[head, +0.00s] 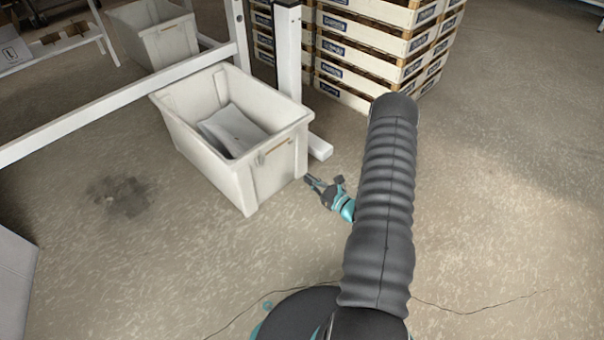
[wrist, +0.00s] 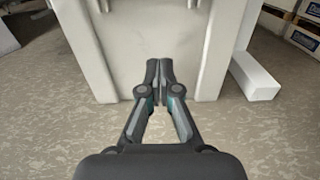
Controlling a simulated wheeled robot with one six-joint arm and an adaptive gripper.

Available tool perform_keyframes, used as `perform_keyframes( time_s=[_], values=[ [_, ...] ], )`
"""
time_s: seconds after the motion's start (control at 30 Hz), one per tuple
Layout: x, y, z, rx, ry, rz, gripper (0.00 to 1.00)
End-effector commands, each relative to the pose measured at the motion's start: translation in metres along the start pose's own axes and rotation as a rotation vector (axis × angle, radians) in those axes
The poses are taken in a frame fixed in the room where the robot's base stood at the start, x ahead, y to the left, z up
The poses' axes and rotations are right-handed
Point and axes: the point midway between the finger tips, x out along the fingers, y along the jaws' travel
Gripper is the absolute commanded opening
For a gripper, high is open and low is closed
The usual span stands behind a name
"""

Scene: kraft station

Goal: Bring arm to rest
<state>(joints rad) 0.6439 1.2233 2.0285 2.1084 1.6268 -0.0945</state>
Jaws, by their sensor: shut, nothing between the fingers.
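My gripper (head: 313,183) is low over the floor, by the near right corner of a light grey crate (head: 278,165) in the head view. In the wrist view my gripper (wrist: 159,66) is shut, its two fingertips together with nothing between them. The crate's wall (wrist: 205,45) rises right in front of the fingertips. I cannot tell whether they touch it. My arm, in a dark ribbed sleeve, reaches up through the middle of the head view and hides part of the floor.
A grey curved piece (head: 232,130) lies in the crate. A white metal frame (head: 287,50) with a foot (head: 319,147) stands behind it. Stacked wooden crates (head: 375,45) are at the back. Another grey crate (head: 155,35) is at the back left. The floor at right is clear.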

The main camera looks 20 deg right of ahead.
Motion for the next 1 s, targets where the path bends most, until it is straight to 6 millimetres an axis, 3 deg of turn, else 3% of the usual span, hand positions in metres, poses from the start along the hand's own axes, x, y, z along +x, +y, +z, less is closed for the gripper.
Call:
perform_keyframes(
  time_s=[0.37, 0.47, 0.67, 0.83, 1.0],
  values=[
    [-0.005, 0.004, -0.005, 0.008, 0.022, 0.014, 0.00],
    [-0.007, 0.023, -0.013, 0.022, 0.062, 0.094, 0.00],
    [-0.027, 0.088, -0.024, 0.046, 0.154, 0.352, 0.00],
    [-0.045, 0.130, 0.003, -0.024, 0.208, 0.593, 0.00],
    [-0.068, 0.164, 0.046, -0.174, 0.258, 0.855, 0.00]
  ],
)
